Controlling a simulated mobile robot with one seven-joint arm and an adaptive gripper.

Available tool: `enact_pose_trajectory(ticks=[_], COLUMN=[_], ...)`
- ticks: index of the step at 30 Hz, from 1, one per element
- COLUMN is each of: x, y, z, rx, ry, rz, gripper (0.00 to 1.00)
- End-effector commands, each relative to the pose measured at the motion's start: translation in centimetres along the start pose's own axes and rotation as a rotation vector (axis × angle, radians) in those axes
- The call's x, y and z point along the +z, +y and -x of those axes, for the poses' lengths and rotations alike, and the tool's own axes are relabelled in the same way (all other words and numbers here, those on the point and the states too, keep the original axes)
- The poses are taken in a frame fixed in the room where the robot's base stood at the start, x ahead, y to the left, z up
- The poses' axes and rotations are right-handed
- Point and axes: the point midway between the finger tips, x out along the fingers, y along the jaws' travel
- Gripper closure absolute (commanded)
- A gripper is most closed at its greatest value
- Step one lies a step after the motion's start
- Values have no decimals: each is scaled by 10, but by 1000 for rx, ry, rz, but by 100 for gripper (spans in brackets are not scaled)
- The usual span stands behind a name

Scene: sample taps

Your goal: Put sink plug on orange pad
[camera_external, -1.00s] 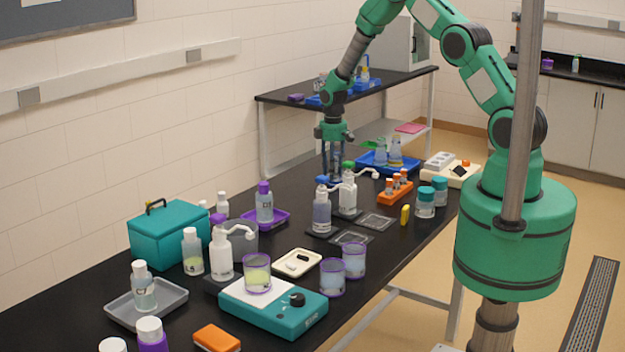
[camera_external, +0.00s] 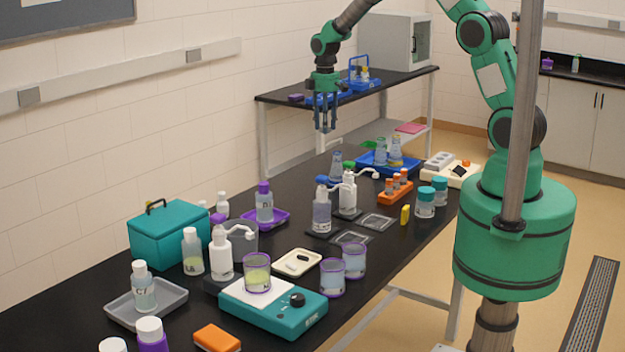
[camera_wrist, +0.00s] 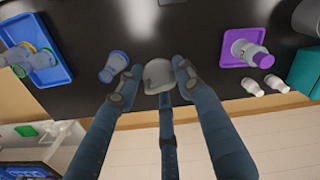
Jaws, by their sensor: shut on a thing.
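My gripper (camera_external: 325,127) hangs fingers-down above the far part of the black bench, clear of the bench top. In the wrist view my gripper (camera_wrist: 158,82) is shut on a pale grey, rounded piece (camera_wrist: 158,73), which I take to be the sink plug. It sits between the fingertips, partly hidden by them. At the front of the bench lies a flat orange block (camera_external: 216,338), which looks like the orange pad. It is far from my gripper, toward the camera, and nothing rests on its visible top.
Below my gripper stand a blue-tinted flask (camera_external: 336,165) and white pump bottles (camera_external: 348,192).

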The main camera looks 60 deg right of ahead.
Motion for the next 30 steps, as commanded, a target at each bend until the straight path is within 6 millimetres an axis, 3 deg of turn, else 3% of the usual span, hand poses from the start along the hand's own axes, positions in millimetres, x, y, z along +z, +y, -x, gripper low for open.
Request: enact_pose_trajectory(ticks=[8, 18, 30], x=[-51, -110, -158], y=[-64, -164, -291], z=[1, 1, 1], rx=[1, 2, 3], ry=[0, 0, 0], rz=[128, 311, 526], gripper=[90, 90, 90])
